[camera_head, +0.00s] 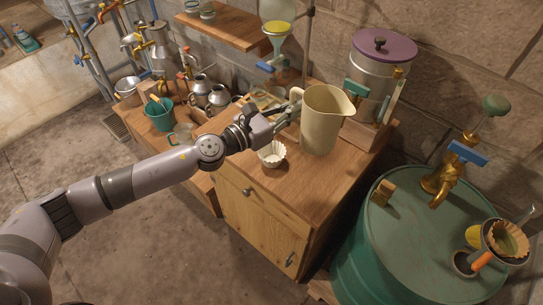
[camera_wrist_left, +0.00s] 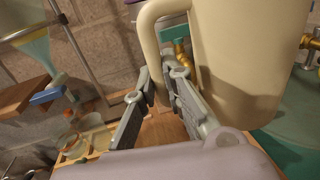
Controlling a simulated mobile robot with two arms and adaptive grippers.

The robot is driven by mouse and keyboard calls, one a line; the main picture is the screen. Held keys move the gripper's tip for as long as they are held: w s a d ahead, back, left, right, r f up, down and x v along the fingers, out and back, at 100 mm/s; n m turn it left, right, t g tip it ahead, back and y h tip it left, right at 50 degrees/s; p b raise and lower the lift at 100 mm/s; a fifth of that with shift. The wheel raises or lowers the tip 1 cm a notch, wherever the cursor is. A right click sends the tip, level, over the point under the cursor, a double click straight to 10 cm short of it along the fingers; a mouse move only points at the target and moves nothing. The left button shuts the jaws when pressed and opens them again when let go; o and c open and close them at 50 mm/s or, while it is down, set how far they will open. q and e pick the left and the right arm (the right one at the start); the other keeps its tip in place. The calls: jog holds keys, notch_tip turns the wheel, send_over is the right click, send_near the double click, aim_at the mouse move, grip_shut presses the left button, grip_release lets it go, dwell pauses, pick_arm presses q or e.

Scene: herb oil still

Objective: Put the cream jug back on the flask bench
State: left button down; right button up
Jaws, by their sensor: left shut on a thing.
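The cream jug (camera_head: 325,122) is upright over the right part of the wooden bench (camera_head: 292,190), in front of the metal pot. I cannot tell whether its base touches the wood. My left gripper (camera_head: 292,108) comes in from the left and is shut on the jug's handle. In the left wrist view the two fingers (camera_wrist_left: 160,82) close around the lower handle, and the jug body (camera_wrist_left: 238,60) fills the upper right. My right gripper is in neither view.
A white fluted cup (camera_head: 271,154) stands near the bench's front edge, left of the jug. A large metal pot with a purple lid (camera_head: 384,47) stands behind. A green drum (camera_head: 425,235) with a brass tap is at the right. A glass funnel (camera_head: 278,30) hangs above.

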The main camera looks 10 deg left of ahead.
pick_arm(q)
notch_tip(320, 180, down, 19)
jog(key=b, duration=1.1)
jog(key=shift+f, duration=0.25)
jog(key=shift+f+b, duration=0.1)
jog(key=shift+b, duration=0.25)
jog(key=c, duration=1.7)
grip_release()
